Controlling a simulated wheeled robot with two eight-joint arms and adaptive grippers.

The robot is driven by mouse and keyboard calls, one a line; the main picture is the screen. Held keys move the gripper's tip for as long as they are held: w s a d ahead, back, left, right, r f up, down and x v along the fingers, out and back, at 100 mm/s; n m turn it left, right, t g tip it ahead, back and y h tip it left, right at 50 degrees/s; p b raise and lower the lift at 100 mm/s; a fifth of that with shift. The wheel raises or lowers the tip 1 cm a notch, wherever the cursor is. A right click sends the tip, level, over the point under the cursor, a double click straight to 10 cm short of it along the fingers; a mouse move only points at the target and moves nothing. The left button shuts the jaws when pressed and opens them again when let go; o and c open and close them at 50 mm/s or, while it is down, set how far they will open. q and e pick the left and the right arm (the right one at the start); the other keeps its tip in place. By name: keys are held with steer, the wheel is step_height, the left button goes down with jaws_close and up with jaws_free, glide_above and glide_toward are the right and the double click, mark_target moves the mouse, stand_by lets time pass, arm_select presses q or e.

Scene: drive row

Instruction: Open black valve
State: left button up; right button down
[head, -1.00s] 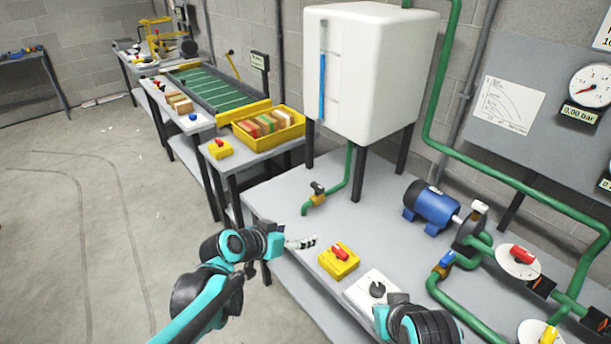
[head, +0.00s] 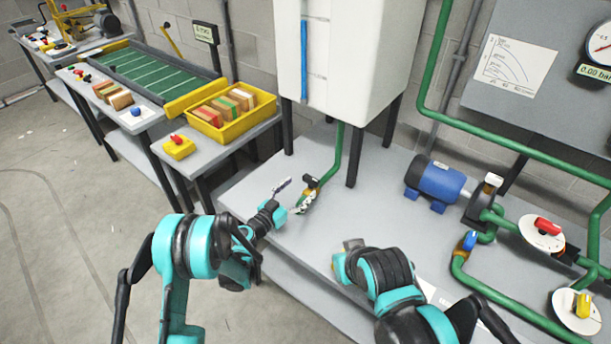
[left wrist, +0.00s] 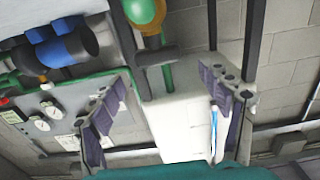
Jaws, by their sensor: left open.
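The black valve (head: 311,181) sits on the end of the green pipe that comes down from the white tank. In the left wrist view its black T-shaped handle (left wrist: 155,57) shows at the top, beside a yellow body and the round green pipe end. My left gripper (head: 292,195) is open and empty, close beside the valve on its near left side. In the left wrist view the handle lies beyond the spread fingers (left wrist: 163,105), not clearly between them. My right gripper (head: 346,262) is over the bench's front part; its fingers are not clear.
The white tank (head: 350,60) stands on dark legs behind the valve. A blue pump motor (head: 436,183) and green pipes with further coloured valves are at the right. A yellow bin (head: 222,115) of blocks stands at the left.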

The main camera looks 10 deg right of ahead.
mark_target(309, 181)
arm_select(q)
steer(key=b+x, duration=0.1)
steer(key=x, duration=0.4)
steer(key=shift+w+d+f, duration=0.1)
steer(key=shift+d, duration=0.1)
steer(key=shift+w+d+b, duration=0.35)
steer(key=shift+w+d, duration=0.05)
steer(key=shift+d, duration=0.05)
steer(key=c, duration=1.2)
